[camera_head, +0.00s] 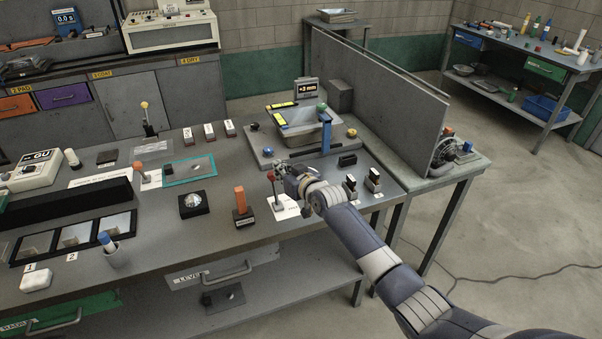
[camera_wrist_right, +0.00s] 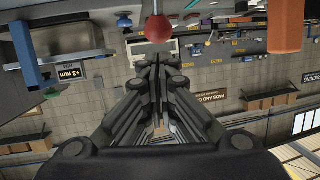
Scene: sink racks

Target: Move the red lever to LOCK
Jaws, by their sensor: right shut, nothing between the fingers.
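The red lever (camera_head: 271,176) has a round red knob on a thin stem that rises from a white card (camera_head: 288,212) on the bench. Its stem leans slightly to the left in the head view. In the right wrist view the red knob (camera_wrist_right: 158,28) hangs at the top centre, straight ahead of the fingertips. My right gripper (camera_head: 281,169) is shut and empty, just right of the knob. Whether it touches the knob I cannot tell. The lettering on the card is too small to read, and the arm hides part of the bench there. My left gripper is not in view.
An orange block on a dark base (camera_head: 240,202) stands left of the lever. A blue upright post (camera_head: 326,135) and a grey tray (camera_head: 311,133) are behind. Two small black-and-white items (camera_head: 373,180) stand to the right. A grey panel (camera_head: 380,95) borders the bench.

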